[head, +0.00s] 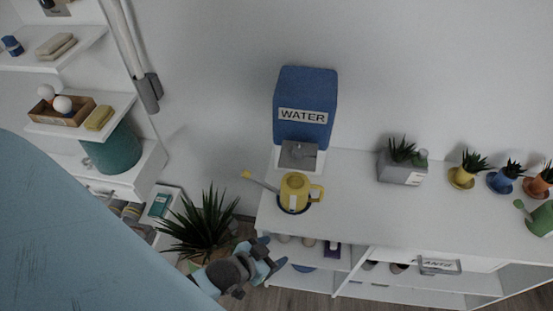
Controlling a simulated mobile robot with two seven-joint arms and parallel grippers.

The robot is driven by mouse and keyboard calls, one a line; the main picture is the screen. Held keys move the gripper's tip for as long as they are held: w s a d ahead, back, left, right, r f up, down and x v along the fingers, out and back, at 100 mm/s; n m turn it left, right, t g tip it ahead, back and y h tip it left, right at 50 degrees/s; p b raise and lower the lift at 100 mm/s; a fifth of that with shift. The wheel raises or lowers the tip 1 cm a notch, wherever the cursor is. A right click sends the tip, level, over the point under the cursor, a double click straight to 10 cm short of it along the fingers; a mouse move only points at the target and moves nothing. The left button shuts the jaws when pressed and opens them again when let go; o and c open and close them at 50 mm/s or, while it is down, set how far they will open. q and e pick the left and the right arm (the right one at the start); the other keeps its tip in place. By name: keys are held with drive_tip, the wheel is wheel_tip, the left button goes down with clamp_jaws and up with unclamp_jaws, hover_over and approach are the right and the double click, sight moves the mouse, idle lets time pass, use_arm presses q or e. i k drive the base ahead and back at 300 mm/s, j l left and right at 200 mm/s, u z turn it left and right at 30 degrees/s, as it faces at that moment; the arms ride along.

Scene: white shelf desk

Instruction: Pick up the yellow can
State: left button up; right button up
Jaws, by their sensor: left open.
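The yellow can (294,187) is a small watering can with a long spout pointing left and a handle on its right. It stands upright on a dark round base on the white desk (340,215), in front of the blue WATER container (306,105). My left gripper (272,258) is open and empty at the lower middle, below and a little left of the can. It is apart from the can, near the desk's left front edge. My right gripper is not in view.
A spiky potted plant (205,222) stands close left of my gripper. A grey planter (402,165), several small potted plants and a green can (540,218) stand along the desk's right. The desk top between is clear. Shelves hold items at far left.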

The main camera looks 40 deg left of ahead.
sight(294, 192)
drive_tip(key=u, duration=0.85)
